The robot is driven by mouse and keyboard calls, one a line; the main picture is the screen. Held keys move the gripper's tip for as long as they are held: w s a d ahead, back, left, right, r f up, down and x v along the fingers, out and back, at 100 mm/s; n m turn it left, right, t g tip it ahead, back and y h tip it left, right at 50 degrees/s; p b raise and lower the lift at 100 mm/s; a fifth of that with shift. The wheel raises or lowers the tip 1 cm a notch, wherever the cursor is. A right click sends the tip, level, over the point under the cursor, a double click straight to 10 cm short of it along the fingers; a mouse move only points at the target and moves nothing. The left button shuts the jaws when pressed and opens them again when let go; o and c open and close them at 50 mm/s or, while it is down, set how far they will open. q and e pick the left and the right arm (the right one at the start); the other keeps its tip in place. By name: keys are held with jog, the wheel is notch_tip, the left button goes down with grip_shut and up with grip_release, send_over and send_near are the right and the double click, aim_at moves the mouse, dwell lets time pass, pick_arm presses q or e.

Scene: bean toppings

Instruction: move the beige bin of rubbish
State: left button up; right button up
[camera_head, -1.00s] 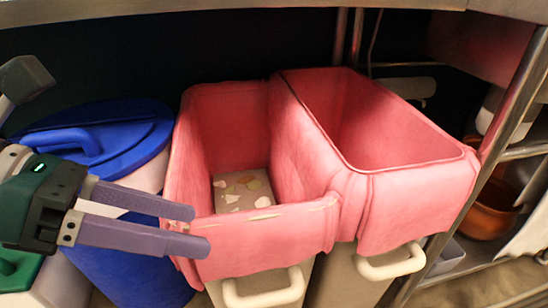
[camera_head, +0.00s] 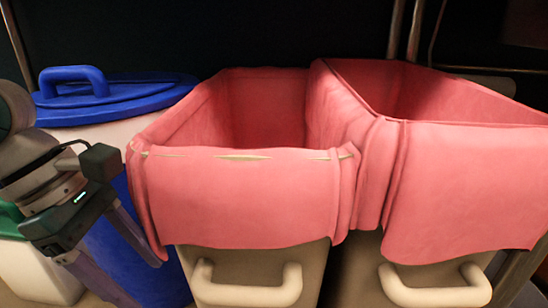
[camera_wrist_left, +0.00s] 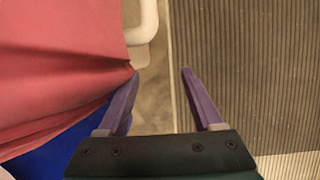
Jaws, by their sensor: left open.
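Two beige bins with pink liners folded over their rims stand side by side. The left beige bin (camera_head: 265,262) has a pale loop handle (camera_head: 248,288) low on its front; its inner floor is hidden now. The right beige bin (camera_head: 355,275) has a similar handle (camera_head: 436,290). My left gripper (camera_head: 146,282) is open and empty, pointing down at the front left of the left bin, apart from its handle. In the left wrist view, my left gripper (camera_wrist_left: 160,74) has nothing between its fingers; a pink liner (camera_wrist_left: 60,65) and a pale handle (camera_wrist_left: 148,22) lie beyond it. My right gripper is not in view.
A blue-lidded bin (camera_head: 120,98) stands close on the left, behind my left arm. A white container with a green top (camera_head: 40,270) is at the lower left. In the left wrist view, a ribbed mat (camera_wrist_left: 250,60) covers the floor on the right.

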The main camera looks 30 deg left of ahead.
aim_at(253, 291)
pick_arm(q)
jog(key=shift+d, duration=0.1)
jog(key=w+d+b, duration=0.2)
jog(key=d, duration=0.1)
jog(key=w+d+b, duration=0.2)
jog(key=w+d, duration=0.1)
jog(key=w+d+b, duration=0.2)
jog(key=d, duration=0.2)
jog(key=shift+w+d+f, duration=0.1)
jog(key=shift+w+f, duration=0.05)
jog(key=shift+w, duration=0.1)
jog(key=b+x, duration=0.2)
jog(key=x, duration=0.1)
jog(key=shift+s+f, duration=0.1)
jog(key=shift+f+b, duration=0.6)
jog(key=shift+f, duration=0.1)
jog(key=shift+c, duration=0.3)
grip_shut()
